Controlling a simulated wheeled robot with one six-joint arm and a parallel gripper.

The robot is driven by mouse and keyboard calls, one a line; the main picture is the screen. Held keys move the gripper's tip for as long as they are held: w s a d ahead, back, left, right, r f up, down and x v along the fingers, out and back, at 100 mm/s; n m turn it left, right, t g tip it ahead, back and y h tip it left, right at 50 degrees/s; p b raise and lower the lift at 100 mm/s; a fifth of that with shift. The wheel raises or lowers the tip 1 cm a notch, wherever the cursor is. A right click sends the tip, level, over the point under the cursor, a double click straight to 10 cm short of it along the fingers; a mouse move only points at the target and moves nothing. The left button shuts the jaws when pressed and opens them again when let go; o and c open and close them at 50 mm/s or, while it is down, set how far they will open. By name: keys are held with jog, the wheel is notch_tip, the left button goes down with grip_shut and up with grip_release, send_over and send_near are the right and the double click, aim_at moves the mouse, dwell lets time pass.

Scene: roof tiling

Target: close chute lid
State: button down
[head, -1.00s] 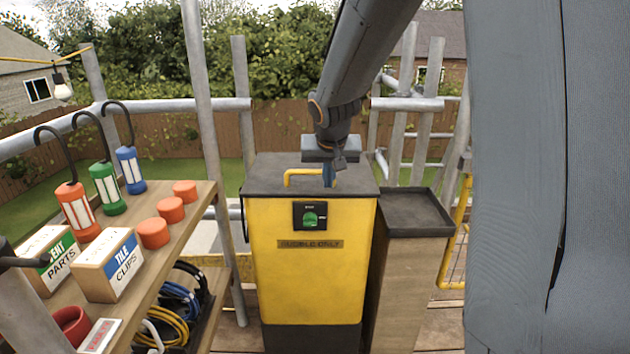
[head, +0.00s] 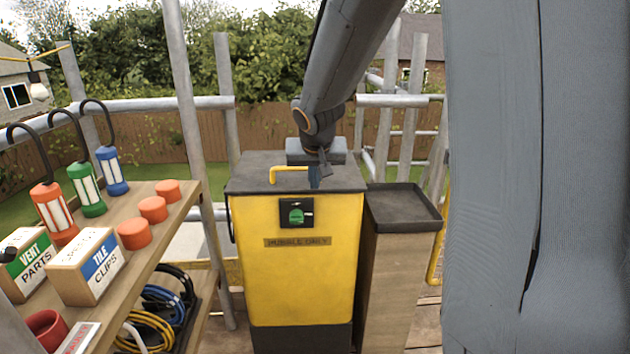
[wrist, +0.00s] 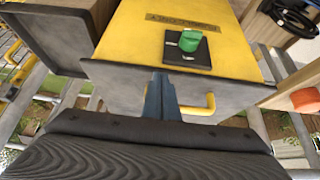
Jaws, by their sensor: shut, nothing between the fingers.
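The chute is a yellow box (head: 300,285) with a dark base, standing in the middle of the head view. Its dark grey lid (head: 246,181) lies flat across the top, with no gap that I can see at the front edge. A yellow handle (head: 287,169) stands on the lid. My gripper (head: 314,181) is shut and empty, pointing down at the lid just right of the handle. In the wrist view my gripper (wrist: 160,80) reaches over the lid (wrist: 232,97) beside the handle (wrist: 208,105). I cannot tell whether the fingertips touch the lid.
A green switch (head: 296,215) sits on the chute's front. A wooden stand with a dark tray top (head: 403,205) is close on the right. A wooden shelf (head: 165,240) with lamps, orange caps and boxes is on the left. Scaffold poles (head: 190,120) stand behind.

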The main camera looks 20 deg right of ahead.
jog(key=s+a+f+n+g+y+p, duration=0.1)
jog(key=s+a+n+g+p, duration=0.1)
jog(key=s, duration=1.2)
jog(key=s+a+n+g+y+p, duration=0.1)
jog(key=s+a+g+p, duration=0.3)
jog(key=s, duration=1.1)
jog(key=a+p, duration=0.1)
jog(key=a, duration=0.1)
jog(key=shift+s+a+f+n, duration=0.15)
jog(key=shift+a+f+n, duration=0.15)
jog(key=shift+f+n, duration=0.1)
jog(key=shift+d, duration=0.15)
